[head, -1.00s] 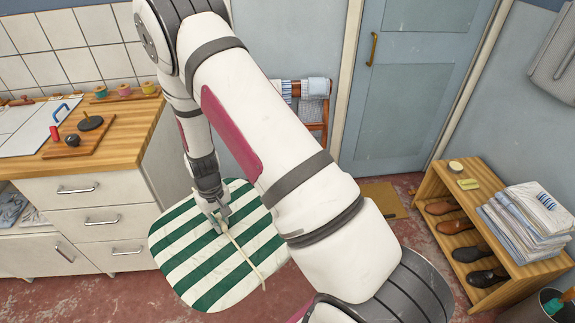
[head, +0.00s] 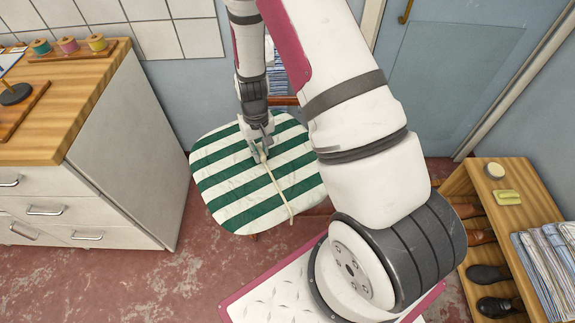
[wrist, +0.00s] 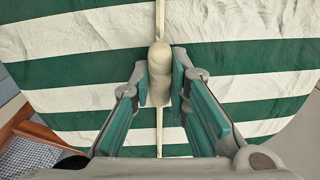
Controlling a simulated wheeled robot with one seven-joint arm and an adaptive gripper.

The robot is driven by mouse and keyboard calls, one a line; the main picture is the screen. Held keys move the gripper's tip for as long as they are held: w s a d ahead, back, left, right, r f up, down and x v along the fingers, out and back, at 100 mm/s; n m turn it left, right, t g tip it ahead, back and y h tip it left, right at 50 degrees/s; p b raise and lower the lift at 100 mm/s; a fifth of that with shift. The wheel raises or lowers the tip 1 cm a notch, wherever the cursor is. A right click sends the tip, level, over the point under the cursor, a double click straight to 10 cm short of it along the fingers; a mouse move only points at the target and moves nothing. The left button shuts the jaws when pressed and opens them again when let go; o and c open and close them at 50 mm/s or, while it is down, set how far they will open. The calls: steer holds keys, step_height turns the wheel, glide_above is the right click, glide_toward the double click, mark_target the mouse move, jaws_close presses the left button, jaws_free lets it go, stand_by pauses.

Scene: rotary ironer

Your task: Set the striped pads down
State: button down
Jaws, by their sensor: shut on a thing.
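The striped pads (head: 235,180) are green and white with rounded corners and show as one flat bundle, tied across the middle by a cream cord (head: 284,197). They lie roughly level beneath my gripper (head: 261,147). In the wrist view my gripper (wrist: 160,85) is shut on the cream knot (wrist: 159,70) of the cord, with a green-lined finger on each side. The stripes fill most of that view. A wooden chair (head: 285,100) stands behind and under the pads, mostly hidden. I cannot tell whether the pads touch its seat.
A wood-topped counter (head: 95,75) with white drawers stands at the left. A wooden shoe rack (head: 465,187) holding folded cloths (head: 545,265) is at the right. A blue door (head: 470,75) is behind. Red floor (head: 150,280) is clear in front of the counter.

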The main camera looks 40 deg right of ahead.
mark_target(281, 159)
steer(key=d+f+b, duration=0.2)
steer(key=b, duration=0.1)
steer(key=s+d+f+m+b, duration=0.1)
steer(key=d+f+b, duration=0.1)
steer(key=f+b, duration=0.1)
steer(key=d+f+m+b, duration=0.1)
steer(key=d+f+b, duration=0.1)
steer(key=b, duration=0.1)
steer(key=shift+s+d+f, duration=0.15)
steer(key=shift+d+f, duration=0.05)
steer(key=shift+f, duration=0.15)
steer(key=s+d+f+m+b, duration=0.3)
steer(key=s+d+f+b, duration=0.15)
steer(key=f+b, duration=0.4)
steer(key=w+d+f+b, duration=0.2)
steer(key=w, duration=0.4)
steer(key=w+d+f+b, duration=0.2)
steer(key=w+d+b, duration=0.1)
steer(key=w, duration=0.4)
steer(key=shift+d+b, duration=0.35)
steer(key=shift+w+f, duration=0.1)
steer(key=shift+f, duration=0.05)
steer(key=c, duration=1.9)
jaws_free()
steer(key=shift+f, duration=0.1)
steer(key=o, duration=0.4)
steer(key=shift+c, duration=0.2)
